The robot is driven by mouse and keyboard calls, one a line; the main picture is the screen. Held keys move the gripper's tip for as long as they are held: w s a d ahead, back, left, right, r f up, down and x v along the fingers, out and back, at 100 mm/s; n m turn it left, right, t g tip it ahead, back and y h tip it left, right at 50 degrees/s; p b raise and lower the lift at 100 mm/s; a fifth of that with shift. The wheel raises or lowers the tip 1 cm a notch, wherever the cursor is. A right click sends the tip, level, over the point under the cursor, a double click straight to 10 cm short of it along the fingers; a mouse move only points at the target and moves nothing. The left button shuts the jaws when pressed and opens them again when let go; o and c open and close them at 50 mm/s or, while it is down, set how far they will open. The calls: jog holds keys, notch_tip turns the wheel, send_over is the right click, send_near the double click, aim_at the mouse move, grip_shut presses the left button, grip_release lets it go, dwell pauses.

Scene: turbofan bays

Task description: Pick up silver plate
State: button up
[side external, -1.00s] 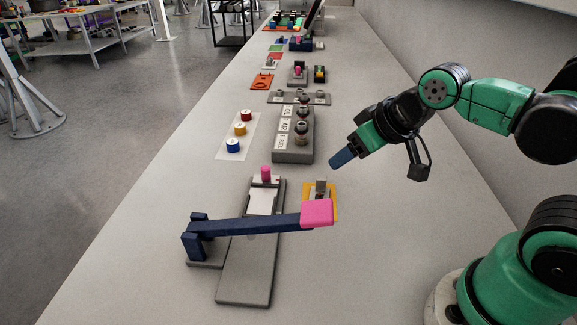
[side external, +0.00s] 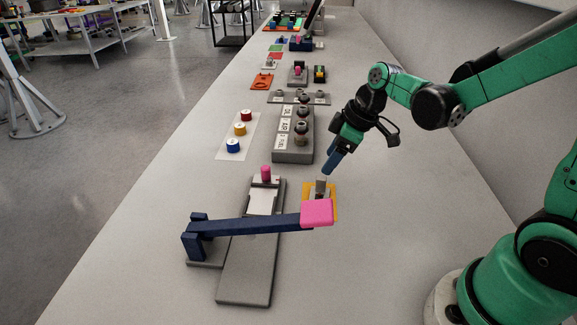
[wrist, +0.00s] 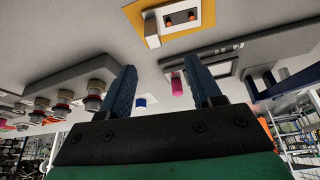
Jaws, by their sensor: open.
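A small silver-grey plate (side external: 320,188) stands on a yellow-orange pad (side external: 334,204), just behind the pink end of a dark blue lever. In the wrist view a pale upright piece (wrist: 151,29) shows on the same yellow pad (wrist: 205,8), next to a light block with two orange-brown spots. My gripper (side external: 328,171) points down just above the pad, its tip close to the top of the silver plate. In the wrist view my gripper (wrist: 160,65) has its two blue fingers apart with nothing between them. The side view cannot tell whether the fingers touch the plate.
The dark blue lever (side external: 250,226) with its pink end (side external: 317,213) crosses a grey base (side external: 246,280) in front. A pink knob (side external: 265,173) stands beyond it. A grey block with round knobs (side external: 293,140) is behind.

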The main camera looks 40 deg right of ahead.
aim_at(320, 177)
jog(key=shift+w+d+f+n+y, duration=0.15)
jog(key=shift+w+f+n, duration=0.1)
jog(key=shift+f, duration=0.25)
jog(key=shift+w+d+f+n+y, duration=0.15)
jog(key=shift+f+n, duration=0.1)
jog(key=shift+f, duration=0.2)
jog(key=shift+x, duration=2.6)
jog(key=shift+s, duration=0.15)
grip_shut()
